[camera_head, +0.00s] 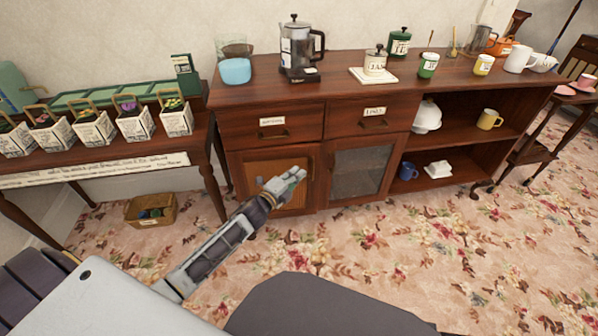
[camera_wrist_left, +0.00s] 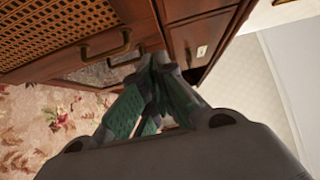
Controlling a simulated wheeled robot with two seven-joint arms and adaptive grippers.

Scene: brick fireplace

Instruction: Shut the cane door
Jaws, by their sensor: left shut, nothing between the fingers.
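The cane door (camera_head: 262,172) is the lower left door of the dark wood sideboard. Its golden panel is partly hidden by my left gripper (camera_head: 284,184) in the head view. The wrist view shows its woven cane panel (camera_wrist_left: 65,22) and a dark bow handle (camera_wrist_left: 108,48) close by. I cannot tell exactly how far the door stands from its frame. My left gripper, also in the wrist view (camera_wrist_left: 158,62), is shut and empty, in front of the door near its right side. I cannot tell whether it touches the door. My right gripper is not in view.
Beside the cane door is a glass-like door (camera_head: 357,172), below two labelled drawers (camera_head: 270,126). Open shelves with crockery lie right. A table with planted boxes (camera_head: 92,128) and a floor basket (camera_head: 150,211) stand left. Flowered carpet in front is clear.

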